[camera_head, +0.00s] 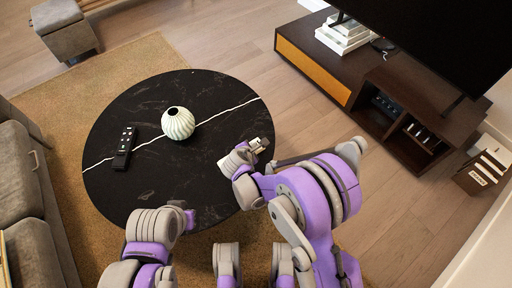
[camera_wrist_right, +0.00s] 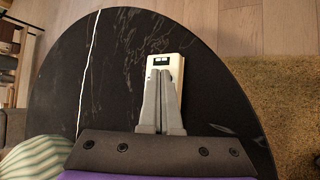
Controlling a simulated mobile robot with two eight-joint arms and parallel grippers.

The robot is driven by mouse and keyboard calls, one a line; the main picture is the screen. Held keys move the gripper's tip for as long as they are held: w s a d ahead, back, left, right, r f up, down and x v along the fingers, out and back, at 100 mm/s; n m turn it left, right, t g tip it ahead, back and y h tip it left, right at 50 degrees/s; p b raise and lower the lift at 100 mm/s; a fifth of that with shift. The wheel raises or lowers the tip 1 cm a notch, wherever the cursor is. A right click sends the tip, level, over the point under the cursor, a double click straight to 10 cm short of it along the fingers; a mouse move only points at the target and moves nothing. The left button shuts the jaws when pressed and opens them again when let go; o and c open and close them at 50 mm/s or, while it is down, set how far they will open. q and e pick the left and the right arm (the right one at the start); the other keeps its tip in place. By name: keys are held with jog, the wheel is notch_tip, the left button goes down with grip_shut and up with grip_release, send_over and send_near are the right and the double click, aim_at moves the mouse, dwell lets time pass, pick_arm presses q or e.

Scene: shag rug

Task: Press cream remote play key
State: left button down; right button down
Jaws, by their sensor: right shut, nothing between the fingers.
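The cream remote (camera_wrist_right: 178,62) lies on the black round table, seen in the right wrist view with dark marks at its far end. My right gripper (camera_wrist_right: 165,76) is shut and empty. Its fingertips are over the remote and hide its middle and near part; I cannot tell whether they touch it. In the head view the right gripper (camera_head: 255,147) is above the table's right side, and the remote there is mostly hidden by it. The play key cannot be made out. My left arm shows at the lower left, but its fingers do not.
The black marble table (camera_head: 145,100) also holds a black remote (camera_head: 124,148) and a ribbed pale green vase (camera_head: 178,123), both left of my right gripper. A grey sofa (camera_head: 25,190) is at the left. A dark TV stand (camera_head: 360,88) is at the upper right.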

jog(key=shift+r+p, duration=0.35)
jog(key=shift+r, duration=0.4)
jog(key=shift+r, duration=0.1)
jog(key=shift+r+p, duration=1.4)
jog(key=shift+r, duration=1.05)
